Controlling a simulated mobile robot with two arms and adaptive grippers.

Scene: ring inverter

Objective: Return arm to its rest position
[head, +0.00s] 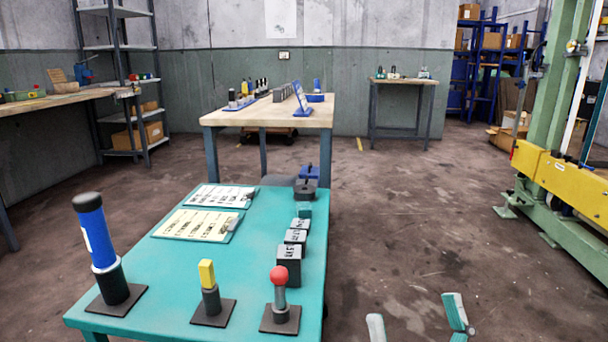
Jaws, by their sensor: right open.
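My right gripper (415,312) shows at the bottom edge, right of the teal table (150,275). Its two pale fingers with teal parts are spread wide, with only floor seen between them. The gripper is apart from the table and holds nothing. The rest of my right arm is below the picture. My left gripper and left arm are not in view.
On the teal table stand a blue cylinder (93,235), a yellow-topped post (207,285), a red-ball post (280,290), dark blocks (289,265) and clipboards (197,225). A green-and-yellow frame (560,180) stands at right. Floor (420,220) between is clear.

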